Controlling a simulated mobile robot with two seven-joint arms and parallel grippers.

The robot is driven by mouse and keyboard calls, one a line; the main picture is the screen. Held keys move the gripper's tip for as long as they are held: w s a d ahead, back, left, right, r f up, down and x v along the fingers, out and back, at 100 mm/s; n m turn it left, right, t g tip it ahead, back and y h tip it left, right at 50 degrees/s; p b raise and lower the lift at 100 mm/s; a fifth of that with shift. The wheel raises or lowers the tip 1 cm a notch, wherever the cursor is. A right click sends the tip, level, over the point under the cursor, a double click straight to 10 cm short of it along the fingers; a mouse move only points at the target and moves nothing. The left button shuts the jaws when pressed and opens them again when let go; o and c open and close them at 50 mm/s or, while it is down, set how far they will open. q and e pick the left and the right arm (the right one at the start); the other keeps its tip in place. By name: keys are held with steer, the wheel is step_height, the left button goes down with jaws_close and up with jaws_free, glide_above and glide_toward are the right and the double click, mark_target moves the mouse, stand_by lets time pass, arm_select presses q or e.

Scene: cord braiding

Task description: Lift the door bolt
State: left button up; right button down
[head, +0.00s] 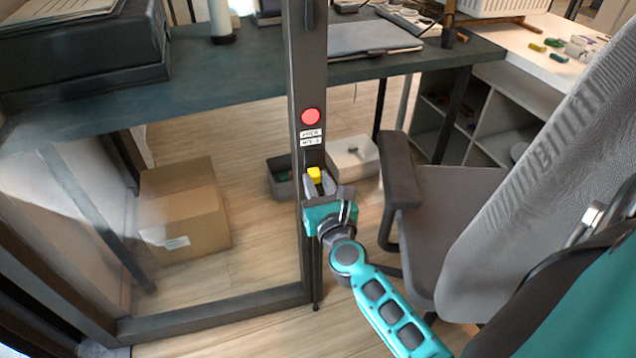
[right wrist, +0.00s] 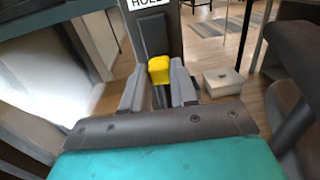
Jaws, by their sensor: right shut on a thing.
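The door bolt shows as a yellow knob (head: 314,173) on the dark upright post (head: 307,70). My right gripper (head: 319,186) is at the knob, its arm coming in from the lower right. In the right wrist view the yellow knob (right wrist: 159,69) sits between the two grey fingers of the right gripper (right wrist: 158,86), which is shut on the bolt. The bolt below the knob is partly hidden by the gripper. A red round button (head: 310,116) and white labels (head: 311,137) are on the post above the knob. My left gripper is not in view.
A grey chair (head: 450,190) stands close to the right of my arm. A cardboard box (head: 184,212) lies on the floor at the left. A dark table (head: 230,75) is behind the post. A white box (head: 355,158) and a dark bin (head: 284,178) stand behind the gripper.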

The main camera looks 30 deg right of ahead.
step_height(320, 180, up, 4)
steer(key=p, duration=0.3)
steer(key=shift+f, duration=0.2)
steer(key=shift+w, duration=0.1)
steer(key=c, duration=0.9)
jaws_free()
steer(key=shift+f, duration=0.1)
steer(key=shift+s+a+f, duration=0.1)
steer(key=shift+s+a, duration=0.1)
steer(key=shift+s, duration=0.4)
steer(key=b, duration=0.2)
glide_toward(319, 176)
steer(key=shift+s+a+r, duration=0.3)
steer(key=shift+s+r, duration=0.1)
steer(key=shift+s, duration=0.25)
steer(key=shift+s+a+r, duration=0.3)
steer(key=shift+s+r, duration=0.1)
steer(key=shift+s, duration=0.25)
steer(key=shift+s+a+r, duration=0.35)
steer(key=shift+s+r, duration=0.1)
steer(key=shift+s, duration=0.15)
